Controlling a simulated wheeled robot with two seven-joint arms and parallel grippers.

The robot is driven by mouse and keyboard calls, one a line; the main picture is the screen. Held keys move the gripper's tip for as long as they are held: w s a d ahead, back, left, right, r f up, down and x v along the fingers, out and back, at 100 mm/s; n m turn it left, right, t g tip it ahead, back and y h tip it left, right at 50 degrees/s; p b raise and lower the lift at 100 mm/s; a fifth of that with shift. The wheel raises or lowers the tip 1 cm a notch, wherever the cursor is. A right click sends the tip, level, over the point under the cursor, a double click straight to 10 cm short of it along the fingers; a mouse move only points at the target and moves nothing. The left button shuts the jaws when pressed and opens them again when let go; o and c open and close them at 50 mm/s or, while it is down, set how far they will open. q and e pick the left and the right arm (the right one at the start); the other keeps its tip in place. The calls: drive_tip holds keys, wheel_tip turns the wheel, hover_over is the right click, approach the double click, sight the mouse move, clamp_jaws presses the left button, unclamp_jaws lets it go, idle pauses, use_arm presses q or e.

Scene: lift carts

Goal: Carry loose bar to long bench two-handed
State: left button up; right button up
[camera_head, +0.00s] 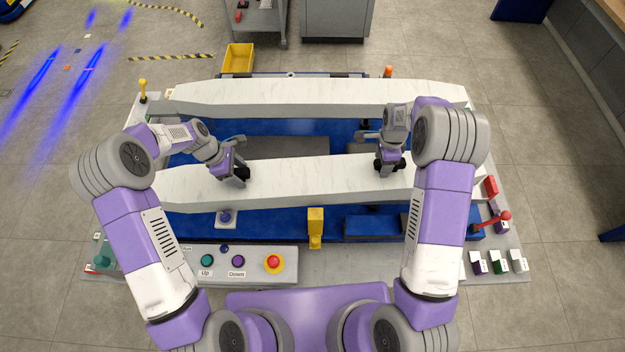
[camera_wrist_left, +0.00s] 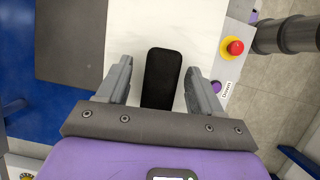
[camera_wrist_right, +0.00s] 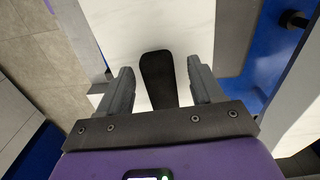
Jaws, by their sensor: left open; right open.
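Two long white bars lie across a blue lift cart in the head view, a far bar (camera_head: 315,95) and a near bar (camera_head: 300,178). Which one the task calls loose is not marked. My left gripper (camera_head: 236,176) is over the left part of the near bar. In the left wrist view its open jaws (camera_wrist_left: 162,90) straddle a black handle (camera_wrist_left: 162,72) on the white surface. My right gripper (camera_head: 384,168) is over the near bar's right part. In the right wrist view its open jaws (camera_wrist_right: 158,90) straddle another black handle (camera_wrist_right: 157,72). Neither jaw visibly grips its handle.
The cart's near edge has a control panel with a red button (camera_head: 274,262). A yellow block (camera_head: 315,228) stands in front of the near bar. A red lever (camera_head: 505,216) is at right. A yellow bin (camera_head: 238,58) sits behind. A wooden-topped surface (camera_head: 606,10) shows at upper right.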

use_arm(q)
clamp_jaws()
use_arm(e)
clamp_jaws()
drive_tip(key=shift+w, duration=0.1)
idle(1.1)
